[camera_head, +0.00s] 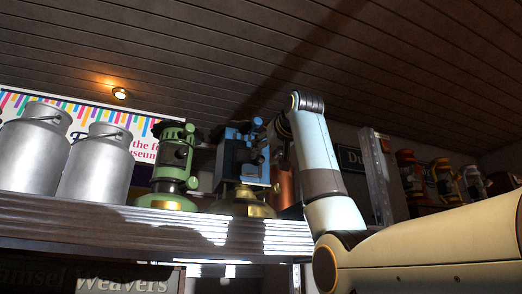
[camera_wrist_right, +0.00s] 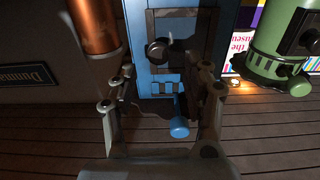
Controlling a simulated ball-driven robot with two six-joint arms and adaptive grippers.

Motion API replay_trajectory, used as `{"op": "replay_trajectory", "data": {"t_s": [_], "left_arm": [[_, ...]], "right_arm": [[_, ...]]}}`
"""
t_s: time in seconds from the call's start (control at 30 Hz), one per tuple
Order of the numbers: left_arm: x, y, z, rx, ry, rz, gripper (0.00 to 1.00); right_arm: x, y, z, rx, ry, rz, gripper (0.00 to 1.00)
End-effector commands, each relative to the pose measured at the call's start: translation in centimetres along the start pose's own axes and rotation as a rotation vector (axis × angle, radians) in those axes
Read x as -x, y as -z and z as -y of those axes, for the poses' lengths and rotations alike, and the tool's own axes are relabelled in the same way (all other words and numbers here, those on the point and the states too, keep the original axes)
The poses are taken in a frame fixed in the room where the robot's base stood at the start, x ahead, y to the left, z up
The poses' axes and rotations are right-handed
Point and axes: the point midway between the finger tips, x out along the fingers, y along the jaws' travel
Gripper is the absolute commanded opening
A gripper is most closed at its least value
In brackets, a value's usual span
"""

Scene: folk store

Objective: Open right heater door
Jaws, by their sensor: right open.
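The right heater is blue with a brass base (camera_head: 247,203) and stands on the shelf. Its blue body (camera_head: 236,160) is partly covered by my right gripper (camera_head: 270,138), which is at its upper right side. The wrist view, which looks upside down, shows the blue heater body (camera_wrist_right: 142,72), a dark-framed front panel with a dark round knob (camera_wrist_right: 157,50), and a light blue knob (camera_wrist_right: 180,128). My right gripper (camera_wrist_right: 165,84) is open, with its fingers on either side of the blue front. I cannot tell whether they touch it or how far the door stands open. My left gripper is out of view.
A green heater (camera_head: 174,160) stands left of the blue one, with two metal milk cans (camera_head: 97,165) further left. A copper cylinder (camera_wrist_right: 93,22) is close beside the blue heater. The shelf edge (camera_head: 120,226) runs below, and a metal post (camera_head: 380,178) stands right.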

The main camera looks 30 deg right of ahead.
Motion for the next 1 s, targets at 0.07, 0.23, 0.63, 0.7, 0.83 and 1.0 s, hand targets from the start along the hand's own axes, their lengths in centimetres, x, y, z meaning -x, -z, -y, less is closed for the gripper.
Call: {"op": "replay_trajectory", "data": {"t_s": [0.07, 0.23, 0.63, 0.7, 0.83, 1.0], "left_arm": [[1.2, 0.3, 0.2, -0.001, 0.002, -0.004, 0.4], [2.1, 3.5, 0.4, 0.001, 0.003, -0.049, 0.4], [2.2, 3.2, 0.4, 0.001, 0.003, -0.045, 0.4], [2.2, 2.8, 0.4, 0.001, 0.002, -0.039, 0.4], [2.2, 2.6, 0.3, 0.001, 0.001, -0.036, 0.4], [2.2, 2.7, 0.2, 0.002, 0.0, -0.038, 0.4]], "right_arm": [[-1.4, 0.3, 0.0, 0.0, 0.0, 0.003, 0.49], [-3.5, 0.2, 0.0, 0.0, 0.0, 0.001, 0.49], [-4.1, -0.1, 0.0, 0.0, 0.0, -0.001, 0.45], [-4.1, 0.0, 0.0, 0.0, 0.0, -0.001, 0.36], [-4.1, 0.0, 0.0, 0.0, 0.0, -0.001, 0.19], [-4.1, 0.0, 0.0, 0.0, 0.0, -0.001, 0.0]]}}
